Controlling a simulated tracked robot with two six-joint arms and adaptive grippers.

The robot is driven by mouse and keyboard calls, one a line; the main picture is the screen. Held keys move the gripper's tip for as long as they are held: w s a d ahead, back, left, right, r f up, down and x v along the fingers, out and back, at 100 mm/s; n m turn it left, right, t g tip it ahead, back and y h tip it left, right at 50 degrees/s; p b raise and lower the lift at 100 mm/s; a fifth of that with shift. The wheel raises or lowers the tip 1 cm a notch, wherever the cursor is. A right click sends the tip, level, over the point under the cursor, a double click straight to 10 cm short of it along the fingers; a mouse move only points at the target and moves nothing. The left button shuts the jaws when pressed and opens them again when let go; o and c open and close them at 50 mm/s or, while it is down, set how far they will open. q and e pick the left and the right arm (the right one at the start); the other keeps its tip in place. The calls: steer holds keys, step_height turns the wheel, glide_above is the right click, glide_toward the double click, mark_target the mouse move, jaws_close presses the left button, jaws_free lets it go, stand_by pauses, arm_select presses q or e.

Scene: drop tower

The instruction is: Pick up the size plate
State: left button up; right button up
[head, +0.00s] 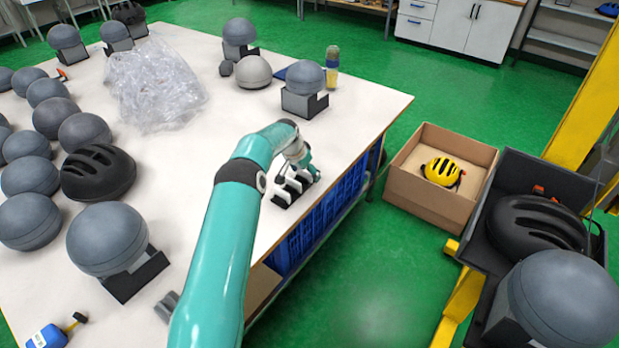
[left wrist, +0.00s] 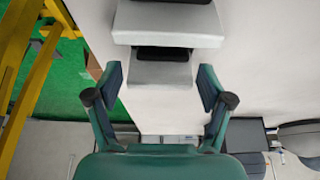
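A small black rack with pale upright plates (head: 288,190) stands near the right edge of the white table; one of these looks like the size plate, but I cannot tell which. My left gripper (head: 307,168) is right at this rack, partly hidden by its own arm. In the left wrist view the left gripper (left wrist: 163,80) is open, with its two fingers apart on either side of a pale grey plate (left wrist: 160,73). A wider pale piece lies beyond it. I see no finger touching the plate. My right gripper is not in view.
The white table (head: 200,200) carries several grey headforms, a black helmet (head: 98,172) and a clear plastic bag (head: 155,85). Right of it stand a cardboard box (head: 420,195) with a yellow helmet (head: 442,171) and a dark tray with another black helmet (head: 535,225).

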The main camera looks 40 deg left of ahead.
arm_select(q)
steer(key=c, duration=0.6)
steer(key=shift+r, duration=0.15)
